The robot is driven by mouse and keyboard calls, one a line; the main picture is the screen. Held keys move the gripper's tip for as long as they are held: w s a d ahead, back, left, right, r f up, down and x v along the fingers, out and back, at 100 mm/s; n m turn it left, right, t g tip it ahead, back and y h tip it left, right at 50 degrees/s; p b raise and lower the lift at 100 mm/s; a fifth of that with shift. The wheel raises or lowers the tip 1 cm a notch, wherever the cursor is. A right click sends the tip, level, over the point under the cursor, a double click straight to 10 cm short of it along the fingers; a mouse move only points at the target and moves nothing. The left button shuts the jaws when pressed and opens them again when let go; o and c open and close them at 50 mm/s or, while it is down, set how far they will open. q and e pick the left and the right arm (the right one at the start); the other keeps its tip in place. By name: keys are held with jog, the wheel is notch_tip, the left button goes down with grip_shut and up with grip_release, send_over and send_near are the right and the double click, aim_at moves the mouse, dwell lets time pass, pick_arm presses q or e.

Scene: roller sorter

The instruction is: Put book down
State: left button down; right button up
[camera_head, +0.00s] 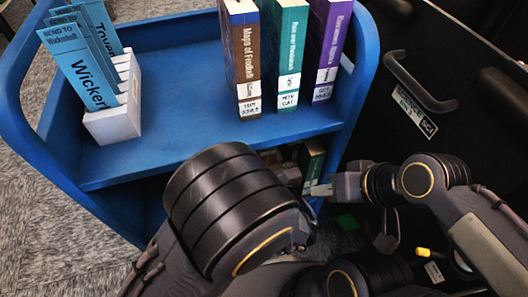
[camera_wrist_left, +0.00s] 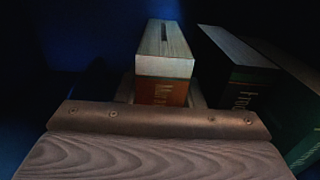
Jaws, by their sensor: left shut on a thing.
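In the left wrist view a book (camera_wrist_left: 163,66) with pale page edges and a dark green and orange-red spine stands between the fingers of my left gripper (camera_wrist_left: 164,96). The gripper is shut on it. Other dark green books (camera_wrist_left: 240,78) stand just to its right. In the head view my left arm reaches down to the lower level of the blue cart (camera_head: 180,52), and the arm hides most of the hand and the held book. My right gripper (camera_head: 322,189) points left near the cart's right post; its jaw opening is unclear.
On the cart's top shelf stand a brown book (camera_head: 241,60), a green book (camera_head: 286,55) and a purple book (camera_head: 328,50). A white holder (camera_head: 113,127) with blue cards is at the left. The middle of the top shelf is clear. A dark handle (camera_head: 420,85) is at the right.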

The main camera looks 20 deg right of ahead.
pick_arm(q)
jog(key=c, duration=1)
grip_release()
jog(key=shift+o, duration=0.2)
